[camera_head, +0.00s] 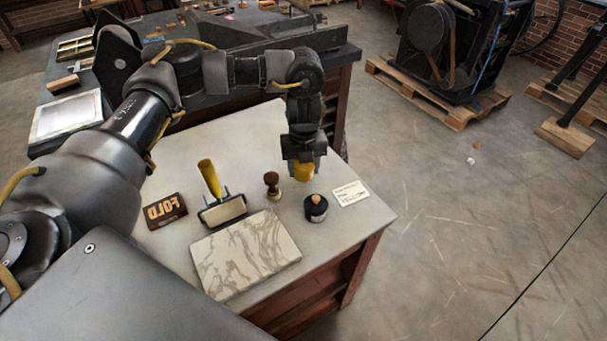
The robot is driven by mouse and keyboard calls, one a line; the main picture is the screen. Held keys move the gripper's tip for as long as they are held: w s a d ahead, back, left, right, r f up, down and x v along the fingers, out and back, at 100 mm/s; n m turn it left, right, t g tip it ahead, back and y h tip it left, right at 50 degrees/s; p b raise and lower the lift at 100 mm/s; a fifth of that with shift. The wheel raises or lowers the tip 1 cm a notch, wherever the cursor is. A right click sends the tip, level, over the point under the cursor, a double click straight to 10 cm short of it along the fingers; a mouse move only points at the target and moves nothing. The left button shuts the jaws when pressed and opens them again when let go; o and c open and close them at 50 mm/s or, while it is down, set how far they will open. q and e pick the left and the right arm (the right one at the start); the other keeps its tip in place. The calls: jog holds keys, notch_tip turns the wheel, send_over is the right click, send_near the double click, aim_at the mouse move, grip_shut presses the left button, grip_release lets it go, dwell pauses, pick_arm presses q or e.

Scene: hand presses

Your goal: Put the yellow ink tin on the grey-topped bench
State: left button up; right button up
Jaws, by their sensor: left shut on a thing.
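The yellow ink tin (304,172) is held upright below my left gripper (304,158), which is shut on it. The gripper points down and hides the top of the tin. The tin is over the right part of the grey-topped bench (230,148), behind a black pot and a white card. I cannot tell whether its base touches the bench top. My right gripper is not in view.
On the bench are a marbled slab (246,255), a yellow-handled roller (210,180), a brown lettered block (165,211), a wooden-handled stamp (272,187), the black pot (316,209) and the card (351,193) lettered "YELLOW". A dark-topped bench (200,115) stands behind.

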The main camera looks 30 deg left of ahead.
aim_at(304, 175)
pick_arm(q)
notch_tip(304, 175, down, 3)
jog(key=shift+r, duration=0.2)
jog(key=shift+w+f, duration=0.1)
jog(key=shift+f, duration=0.3)
jog(key=o, duration=1.2)
jog(key=shift+c, duration=0.2)
jog(key=shift+r, duration=0.25)
notch_tip(304, 175, up, 11)
jog(key=shift+r, duration=0.4)
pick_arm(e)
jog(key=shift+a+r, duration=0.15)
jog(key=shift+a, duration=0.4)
